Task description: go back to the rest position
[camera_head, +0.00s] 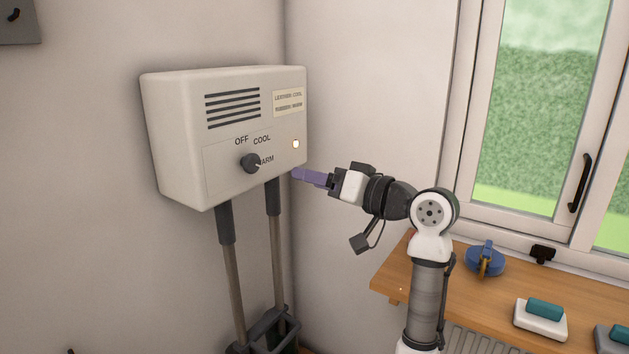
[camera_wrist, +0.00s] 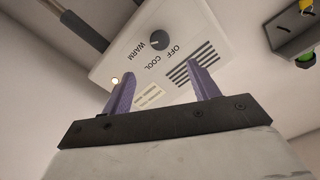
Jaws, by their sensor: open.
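My gripper (camera_head: 299,175) is at the end of my raised arm, just in front of the lower right of the white wall-mounted dryer box (camera_head: 170,130). In the wrist view my gripper (camera_wrist: 160,84) shows two purple fingers spread apart with nothing between them. The box has a dark knob (camera_head: 250,162) with OFF, COOL and WARM around it; the knob also shows in the wrist view (camera_wrist: 159,43). The knob appears to point toward WARM, partly covering that word. A small light (camera_head: 296,144) on the box's right side is lit. I cannot tell whether a finger touches the box.
Two pipes (camera_head: 231,270) run down from the box to a dark stand (camera_head: 270,330). A wooden bench (camera_head: 480,302) below the window holds a blue round item (camera_head: 485,260) and a teal-and-white brush-like item (camera_head: 541,318). The wall between box and window is clear.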

